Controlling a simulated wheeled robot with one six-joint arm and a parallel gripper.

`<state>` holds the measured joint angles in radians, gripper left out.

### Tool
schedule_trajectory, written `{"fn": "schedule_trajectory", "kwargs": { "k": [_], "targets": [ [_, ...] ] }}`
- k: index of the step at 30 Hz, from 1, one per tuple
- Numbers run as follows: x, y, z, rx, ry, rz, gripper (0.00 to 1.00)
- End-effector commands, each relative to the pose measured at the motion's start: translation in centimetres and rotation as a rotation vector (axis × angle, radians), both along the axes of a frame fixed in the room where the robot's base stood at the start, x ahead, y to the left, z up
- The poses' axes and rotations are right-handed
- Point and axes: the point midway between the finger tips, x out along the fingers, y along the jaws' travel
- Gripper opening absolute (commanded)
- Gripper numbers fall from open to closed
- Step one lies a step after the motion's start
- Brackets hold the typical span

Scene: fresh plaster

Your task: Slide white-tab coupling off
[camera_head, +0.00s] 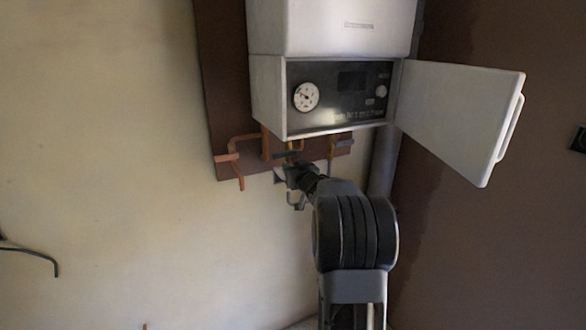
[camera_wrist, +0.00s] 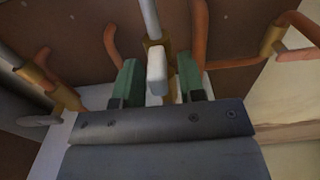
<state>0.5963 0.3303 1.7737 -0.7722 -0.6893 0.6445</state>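In the wrist view, a white tab (camera_wrist: 157,68) stands on a brass coupling (camera_wrist: 154,44) at the foot of a grey pipe, at top middle. My gripper (camera_wrist: 158,76) has its two green fingers on either side of the white tab. A gap shows between each finger and the tab, so the gripper looks open around it. The lower part of the coupling is partly hidden by the tab and gripper body. In the head view, my gripper (camera_head: 292,174) is under the boiler among the pipes, and the tab is too small to make out there.
Copper pipes with brass fittings stand close on the left (camera_wrist: 62,94) and right (camera_wrist: 272,42) of the gripper; each has a pale tab nearby. The boiler (camera_head: 340,95) hangs above, its door (camera_head: 460,115) swung open to the right. A brown backboard (camera_head: 222,90) is behind.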

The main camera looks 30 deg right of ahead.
Motion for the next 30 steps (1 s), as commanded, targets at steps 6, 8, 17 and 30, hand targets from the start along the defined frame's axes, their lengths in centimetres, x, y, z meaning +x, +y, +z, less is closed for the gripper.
{"fn": "schedule_trajectory", "kwargs": {
  "k": [6, 8, 17, 30],
  "targets": [
    [0.0, 0.0, 0.0, 0.0, 0.0, 0.0, 0.16],
    [0.0, 0.0, 0.0, 0.0, 0.0, 0.0, 0.1],
    [0.0, 0.0, 0.0, 0.0, 0.0, 0.0, 0.0],
    [0.0, 0.0, -3.7, 0.001, 0.002, 0.001, 0.0]
  ]
}}
